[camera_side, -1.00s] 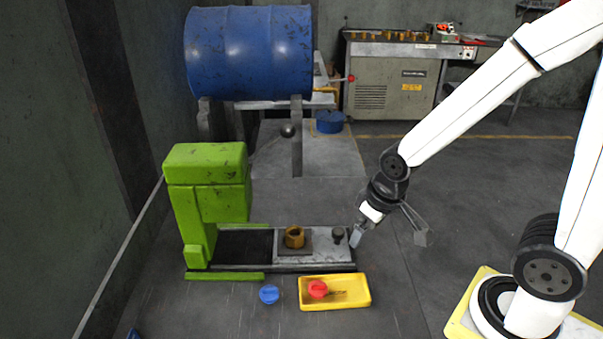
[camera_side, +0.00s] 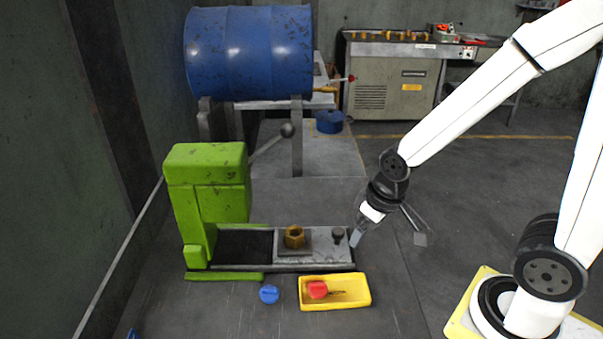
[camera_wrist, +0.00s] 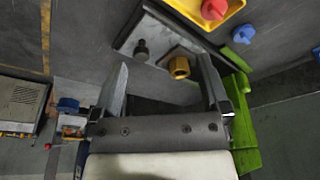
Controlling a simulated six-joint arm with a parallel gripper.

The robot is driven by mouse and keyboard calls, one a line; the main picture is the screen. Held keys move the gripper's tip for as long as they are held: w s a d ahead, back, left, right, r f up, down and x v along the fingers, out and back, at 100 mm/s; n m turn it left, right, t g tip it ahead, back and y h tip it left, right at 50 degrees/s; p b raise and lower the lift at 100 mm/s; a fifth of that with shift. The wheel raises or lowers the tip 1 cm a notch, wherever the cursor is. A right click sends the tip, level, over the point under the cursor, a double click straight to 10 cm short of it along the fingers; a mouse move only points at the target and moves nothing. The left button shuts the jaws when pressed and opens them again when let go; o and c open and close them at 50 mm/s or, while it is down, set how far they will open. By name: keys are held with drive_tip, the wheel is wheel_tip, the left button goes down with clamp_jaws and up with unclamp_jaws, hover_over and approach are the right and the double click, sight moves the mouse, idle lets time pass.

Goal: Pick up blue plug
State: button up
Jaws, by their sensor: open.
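The blue plug (camera_side: 269,294) lies on the dark floor, just left of the yellow tray (camera_side: 335,292). In the wrist view the blue plug (camera_wrist: 243,33) shows near the top right, clear of my fingers. My gripper (camera_side: 388,240) is open and empty, beside the right end of the press bed and well up and right of the plug. In the wrist view my gripper (camera_wrist: 164,68) has its two fingers wide apart with nothing between them.
A red plug (camera_side: 317,289) lies in the tray. The green press (camera_side: 207,190) has a brass nut (camera_side: 294,236) and a dark knob (camera_side: 338,236) on its bed (camera_side: 318,259). Another blue piece (camera_side: 132,334) is partly visible at the bottom left. Floor around the blue plug is mostly clear.

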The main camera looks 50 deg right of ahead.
drive_tip(key=shift+o, duration=0.3)
drive_tip(key=m+g, duration=0.3)
drive_tip(key=m, duration=0.6)
hover_over(269, 289)
drive_tip(key=f, duration=0.6)
drive_tip(key=shift+w+a+f, duration=0.1)
drive_tip(key=shift+a+f, duration=0.1)
drive_tip(key=shift+f, duration=1.35)
drive_tip(key=shift+d+f, duration=0.15)
drive_tip(key=shift+f, duration=0.65)
drive_tip(key=shift+d+f, duration=0.1)
drive_tip(key=shift+f, duration=1.65)
